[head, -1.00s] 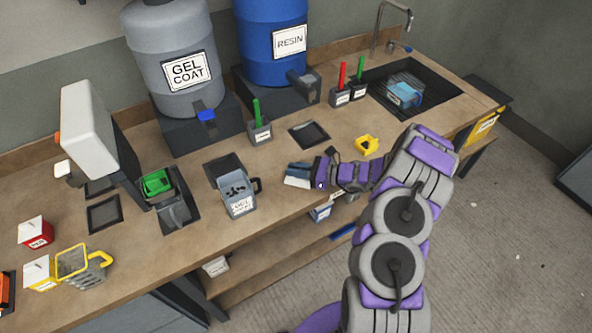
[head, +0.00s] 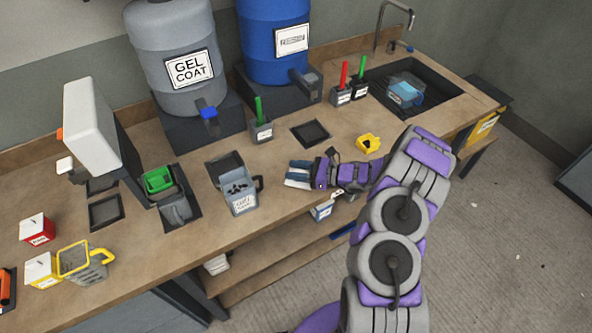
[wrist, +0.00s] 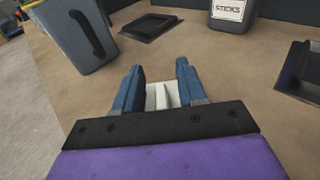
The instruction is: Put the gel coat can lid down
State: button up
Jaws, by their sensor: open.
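My gripper (head: 291,175) is low over the workbench, to the right of the grey gel coat can (head: 241,204). In the wrist view its two blue fingers (wrist: 160,72) are spread apart. A small white piece, seemingly the gel coat can lid (wrist: 151,98), shows between them with a gap to each finger. It appears to rest on the bench top, and its near part is hidden by my gripper. The can stands upright and open, with dark contents showing. The can's dark side and handle also show at the upper left of the wrist view (wrist: 78,40).
A dark empty tray (head: 311,132) lies behind my gripper, and a yellow cup (head: 368,143) stands to the right. A holder with a green stick (head: 262,130) is farther back. The bench's front edge runs close by. Bare bench surrounds the fingertips.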

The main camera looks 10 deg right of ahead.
jog(key=shift+s+f, duration=0.1)
jog(key=shift+f, duration=0.1)
jog(key=shift+d+r+p, duration=0.35)
jog(key=shift+d+r, duration=0.2)
jog(key=shift+d, duration=0.05)
jog(key=p+v, duration=0.1)
jog(key=v, duration=0.9)
jog(key=shift+s+d+r+p, duration=0.25)
jog(key=shift+d+r+p, duration=0.05)
jog(key=shift+p, duration=0.1)
jog(key=s+a+r+n+g+h, duration=0.3)
jog(key=s+a+r+n+g, duration=0.7)
jog(key=s+a+r+n, duration=0.65)
jog(key=s+d+r+n+h, duration=0.2)
jog(key=s+h, duration=0.2)
jog(key=s, duration=0.3)
jog(key=s+d+r+n+h, duration=0.2)
jog(key=s+h, duration=0.1)
jog(key=s, duration=0.3)
jog(key=s+d+r+n+h, duration=0.2)
jog(key=s+n+h, duration=0.1)
jog(key=s, duration=0.4)
jog(key=shift+s+d+r+t+h, duration=0.3)
jog(key=shift+d+t+h, duration=0.1)
jog(key=shift+h, duration=0.4)
jog(key=shift+a, duration=0.15)
